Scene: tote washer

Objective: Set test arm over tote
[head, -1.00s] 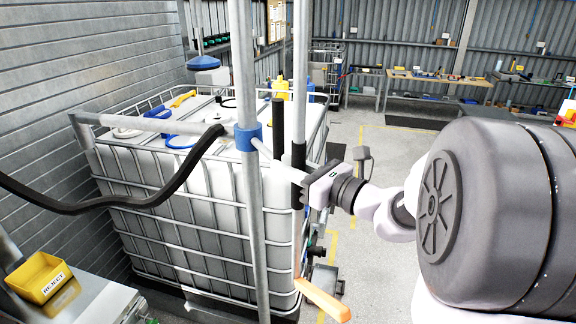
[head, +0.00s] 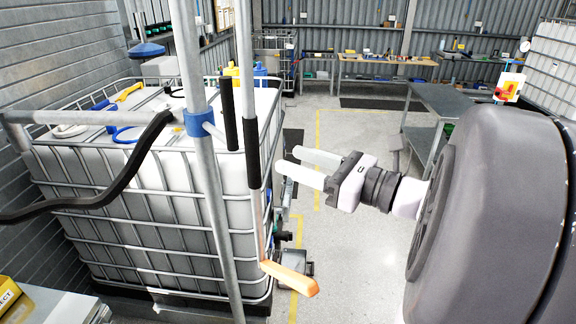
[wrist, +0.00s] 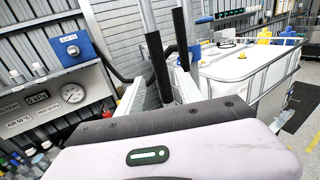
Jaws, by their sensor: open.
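The tote (head: 150,200) is a white tank in a grey wire cage at left in the head view; it also shows in the wrist view (wrist: 240,66). A grey horizontal pipe (head: 90,117), apparently the test arm, crosses the tote's near top edge to a blue collar (head: 199,123) on a grey post (head: 185,50). Two upright black grips (head: 251,153) (head: 229,115) stand right of the post. My gripper (head: 288,162) is open and empty, its fingers pointing left, just right of the nearer grip and apart from it in the picture.
A black hose (head: 120,185) loops left from near the collar. An orange handle (head: 290,278) sticks out low beside the post. A yellow bin (head: 8,293) is at lower left. A gauge panel (wrist: 55,95) shows in the wrist view. Open floor (head: 350,220) lies right of the tote.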

